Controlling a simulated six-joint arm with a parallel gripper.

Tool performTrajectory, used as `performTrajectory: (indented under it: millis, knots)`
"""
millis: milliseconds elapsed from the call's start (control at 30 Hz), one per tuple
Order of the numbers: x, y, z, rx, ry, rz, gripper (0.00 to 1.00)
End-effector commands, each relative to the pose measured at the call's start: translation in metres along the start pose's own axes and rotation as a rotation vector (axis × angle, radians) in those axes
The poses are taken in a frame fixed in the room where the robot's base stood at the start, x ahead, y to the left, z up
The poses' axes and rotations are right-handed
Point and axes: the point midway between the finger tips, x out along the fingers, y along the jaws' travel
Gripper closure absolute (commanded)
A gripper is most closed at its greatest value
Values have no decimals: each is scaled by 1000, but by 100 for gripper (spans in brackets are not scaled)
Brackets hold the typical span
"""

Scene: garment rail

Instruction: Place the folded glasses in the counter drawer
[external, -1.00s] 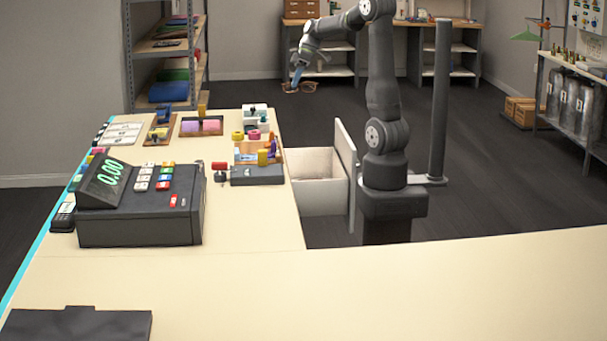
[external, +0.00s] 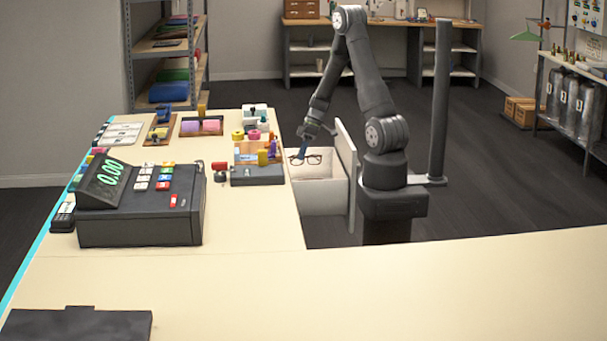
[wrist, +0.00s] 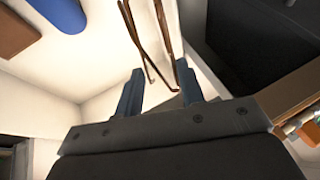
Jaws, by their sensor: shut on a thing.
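The brown-framed glasses (external: 313,160) hang from my gripper (external: 302,154) over the open counter drawer (external: 322,198). In the external view their two lenses face the camera, at about the height of the drawer's rim. In the wrist view the glasses' thin brown parts (wrist: 147,45) run up from between the two blue fingers of my gripper (wrist: 160,88). The fingers are shut on the glasses. The lenses are out of the wrist view, and I cannot tell how the temples lie. The drawer is pulled out to the right of the counter, its pale interior partly visible.
In the wrist view a blue rounded thing (wrist: 62,14) and a brown block (wrist: 16,35) lie on a pale surface. The counter (external: 255,225) edge borders the drawer; a cash register (external: 140,212) and small trays stand on it. The drawer's upright front panel (external: 346,170) is near my arm.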

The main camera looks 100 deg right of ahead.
Motion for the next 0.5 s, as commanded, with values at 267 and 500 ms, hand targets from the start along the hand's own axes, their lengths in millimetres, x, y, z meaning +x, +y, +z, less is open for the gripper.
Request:
performTrajectory:
  millis: [267,500]
  knots:
    - [59,21,24,2,-1,-3,90]
    - [80,29,33,0,0,-1,90]
